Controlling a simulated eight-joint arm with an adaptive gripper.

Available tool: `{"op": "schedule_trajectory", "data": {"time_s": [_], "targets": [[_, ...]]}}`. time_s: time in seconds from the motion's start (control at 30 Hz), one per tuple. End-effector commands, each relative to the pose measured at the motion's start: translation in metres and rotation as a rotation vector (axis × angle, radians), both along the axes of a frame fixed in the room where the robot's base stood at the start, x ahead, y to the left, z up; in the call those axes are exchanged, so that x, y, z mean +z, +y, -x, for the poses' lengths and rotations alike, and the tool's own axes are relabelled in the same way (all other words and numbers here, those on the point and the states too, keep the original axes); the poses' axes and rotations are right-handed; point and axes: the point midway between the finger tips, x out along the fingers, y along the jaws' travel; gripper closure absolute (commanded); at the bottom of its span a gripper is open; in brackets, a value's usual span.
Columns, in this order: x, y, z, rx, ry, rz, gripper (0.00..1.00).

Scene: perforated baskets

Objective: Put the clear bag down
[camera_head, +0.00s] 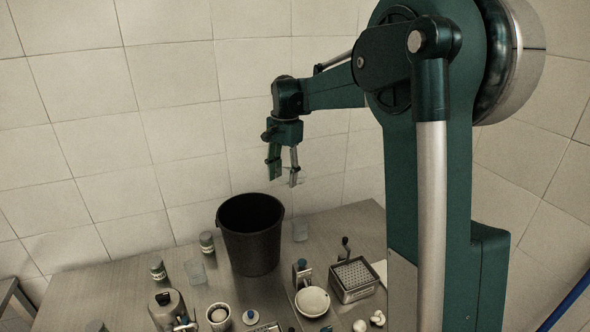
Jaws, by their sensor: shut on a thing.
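My gripper (284,180) hangs in the air, fingers pointing down, above and a little right of the black bucket's rim. It is shut on the clear bag, but the bag is see-through and too faint at this size for its outline to be made out between the fingers. The black bucket (251,245) stands upright and open on the metal table (335,226), below the gripper and clearly apart from it.
Clear cups stand left (195,271) and right (300,230) of the bucket. Two small jars (207,243) (158,269) are at the left. A perforated metal box (353,281), a white bowl (312,302) and a metal canister (168,309) crowd the front. A tiled wall (150,120) is behind.

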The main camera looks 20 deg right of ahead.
Motion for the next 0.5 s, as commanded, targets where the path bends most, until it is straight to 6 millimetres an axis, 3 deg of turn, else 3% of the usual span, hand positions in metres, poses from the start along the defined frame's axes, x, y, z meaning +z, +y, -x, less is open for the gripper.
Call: {"op": "schedule_trajectory", "data": {"time_s": [0.5], "targets": [[0.010,0.079,-0.003,0.721,-0.209,0.189,0.62]]}}
